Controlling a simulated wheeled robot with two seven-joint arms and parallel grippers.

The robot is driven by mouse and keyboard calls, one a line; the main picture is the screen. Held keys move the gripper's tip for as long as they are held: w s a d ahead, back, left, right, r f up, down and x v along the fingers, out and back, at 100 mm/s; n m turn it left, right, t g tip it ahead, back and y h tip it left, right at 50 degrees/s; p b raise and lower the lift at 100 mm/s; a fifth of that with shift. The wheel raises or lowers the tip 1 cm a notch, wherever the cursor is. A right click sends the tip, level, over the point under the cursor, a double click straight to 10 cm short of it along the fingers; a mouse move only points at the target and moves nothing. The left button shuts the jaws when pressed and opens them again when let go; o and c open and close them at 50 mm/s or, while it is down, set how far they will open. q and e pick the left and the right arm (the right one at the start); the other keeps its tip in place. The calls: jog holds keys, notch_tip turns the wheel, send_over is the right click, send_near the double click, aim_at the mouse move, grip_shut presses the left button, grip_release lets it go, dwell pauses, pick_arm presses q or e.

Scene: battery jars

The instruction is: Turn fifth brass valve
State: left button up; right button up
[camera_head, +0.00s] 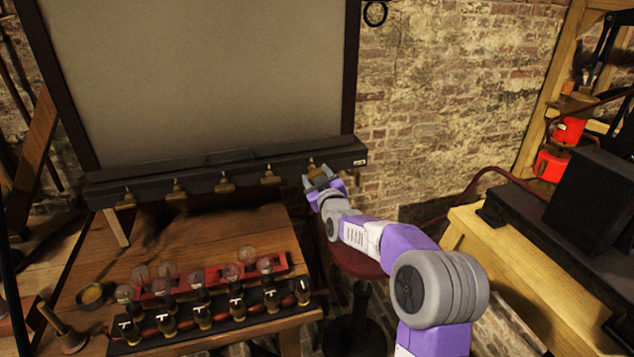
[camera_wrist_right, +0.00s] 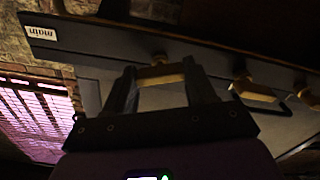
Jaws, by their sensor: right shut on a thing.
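A row of brass valves hangs along the black rail (camera_head: 230,172) below the large grey panel. The fifth brass valve (camera_head: 312,163) is at the rail's right end, near a small white label. My right gripper (camera_head: 319,181) is at this valve, with its fingers around the handle. In the right wrist view the brass handle (camera_wrist_right: 160,76) sits crosswise between the two dark fingers of my right gripper (camera_wrist_right: 161,80), which is shut on it. The fourth brass valve (camera_head: 269,176) is to the left, apart from the gripper. My left gripper is not in view.
A wooden table (camera_head: 215,236) below holds a black rack of jars with T-shaped tops, glass bulbs and a red holder (camera_head: 208,281). A dark red stool (camera_head: 358,263) stands under my right arm. A bench with a black box (camera_head: 600,205) is at right.

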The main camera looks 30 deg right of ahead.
jog(key=n+b, duration=0.4)
jog(key=n, duration=0.9)
jog(key=shift+b, duration=0.35)
jog(key=shift+n, duration=0.3)
jog(key=o, duration=1)
jog(key=shift+o, duration=0.2)
